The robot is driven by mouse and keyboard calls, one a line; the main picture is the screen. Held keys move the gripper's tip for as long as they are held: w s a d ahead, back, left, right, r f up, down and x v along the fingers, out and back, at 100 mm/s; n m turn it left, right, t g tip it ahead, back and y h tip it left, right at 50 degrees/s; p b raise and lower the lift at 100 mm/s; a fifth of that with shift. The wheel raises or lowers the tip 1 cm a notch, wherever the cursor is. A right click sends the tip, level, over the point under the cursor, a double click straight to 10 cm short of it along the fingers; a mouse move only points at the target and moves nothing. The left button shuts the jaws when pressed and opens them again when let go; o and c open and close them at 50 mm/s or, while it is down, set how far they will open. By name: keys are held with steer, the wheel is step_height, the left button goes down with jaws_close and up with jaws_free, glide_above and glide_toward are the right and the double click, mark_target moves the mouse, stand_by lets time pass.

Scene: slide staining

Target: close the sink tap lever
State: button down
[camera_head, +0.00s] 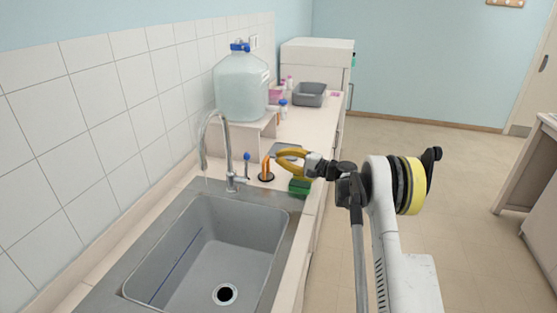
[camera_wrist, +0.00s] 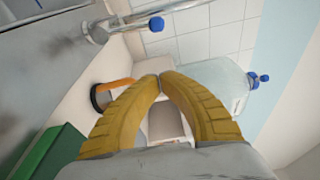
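The sink tap (camera_head: 227,150) is a metal gooseneck at the back right corner of the sink, its spout over the basin. Its lever ends in a blue knob (camera_head: 246,156) and stands roughly upright beside the tap base. The tap lies along the top left of the wrist view (camera_wrist: 98,30), with the blue lever knob (camera_wrist: 156,23) beyond my fingertips. My gripper (camera_head: 280,158) has yellow fingers and hovers over the counter to the right of the lever, apart from it. In the wrist view its fingertips (camera_wrist: 161,77) meet with nothing visible between them.
An orange-handled item in a dark holder (camera_head: 266,170) stands between lever and gripper. A green box (camera_head: 299,186) sits below my gripper. A large water bottle (camera_head: 241,87) stands on a raised shelf behind. The grey sink basin (camera_head: 165,262) is empty of large objects.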

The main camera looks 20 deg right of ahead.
steer(key=w+a+b, duration=0.2)
steer(key=w+a, duration=0.1)
steer(key=a, duration=0.5)
steer(key=shift+w+a, duration=0.1)
steer(key=shift+s+a+r+b, duration=0.2)
steer(key=shift+s+a+b, duration=0.1)
steer(key=shift+s+a, duration=0.45)
steer(key=shift+w, duration=0.1)
